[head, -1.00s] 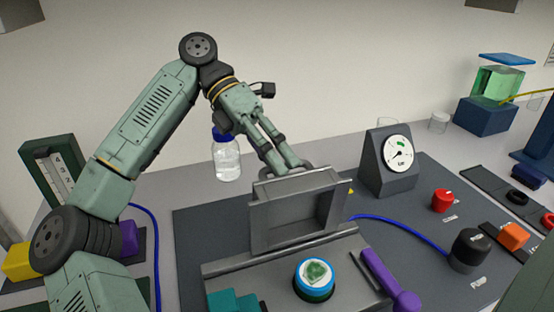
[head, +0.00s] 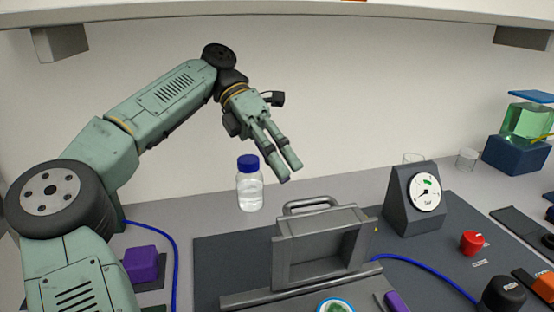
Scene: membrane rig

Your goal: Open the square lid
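The square lid (head: 319,262) is a grey, shallow box-shaped cover. It stands upright at the back of its grey base (head: 255,299), with its hollow inner side facing me. Its bar handle (head: 311,202) shows along the top edge. My gripper (head: 291,173) is above and behind the lid, a little to the left of the handle in the picture, and apart from it. Its two fingers point down to the right with a gap between them and nothing held. A round blue-rimmed piece with a green centre (head: 335,306) shows in front of the lid, cut by the picture edge.
A blue-capped bottle (head: 249,190) stands behind the lid at left. A dial gauge (head: 411,200) stands close on the right, with a blue hose (head: 425,272) in front of it. A purple block (head: 141,264) is at left. A shelf (head: 290,12) runs overhead.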

